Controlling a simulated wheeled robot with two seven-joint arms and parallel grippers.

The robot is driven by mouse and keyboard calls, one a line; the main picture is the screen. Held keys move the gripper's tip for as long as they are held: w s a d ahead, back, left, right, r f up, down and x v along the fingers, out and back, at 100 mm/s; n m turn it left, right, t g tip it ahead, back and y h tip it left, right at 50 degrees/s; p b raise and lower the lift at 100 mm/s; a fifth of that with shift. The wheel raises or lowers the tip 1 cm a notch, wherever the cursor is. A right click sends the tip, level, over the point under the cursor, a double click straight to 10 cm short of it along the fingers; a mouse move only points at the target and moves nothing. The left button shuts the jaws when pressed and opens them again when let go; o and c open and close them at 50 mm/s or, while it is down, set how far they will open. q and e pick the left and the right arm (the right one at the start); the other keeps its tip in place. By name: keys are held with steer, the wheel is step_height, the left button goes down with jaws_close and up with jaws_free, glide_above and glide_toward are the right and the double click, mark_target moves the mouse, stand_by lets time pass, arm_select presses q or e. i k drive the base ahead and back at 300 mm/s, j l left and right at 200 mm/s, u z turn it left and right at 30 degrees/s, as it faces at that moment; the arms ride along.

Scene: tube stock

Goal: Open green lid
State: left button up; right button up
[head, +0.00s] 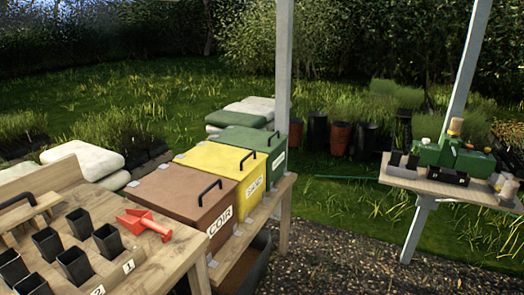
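The green lid (234,138) tops the green bin (272,168), the farthest of three lidded bins in a row on a wooden bench. The lid lies flat and closed, with a dark bar handle (268,141) near its right edge. Neither of my grippers is in view.
The yellow lid (214,158), marked SAND, and the brown lid (165,195), marked COIR, are closed. A wooden post (284,60) rises by the green bin. Black pots (75,265) and a red scoop (143,223) sit on the near table.

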mark_target(266, 142)
steer(key=i+u, duration=0.25)
steer(key=i+l+u, duration=0.65)
steer(key=l+u, duration=0.15)
steer(key=i+l+u, duration=0.25)
steer(key=l, duration=0.25)
steer(key=k+j, duration=0.05)
steer(key=k, duration=0.05)
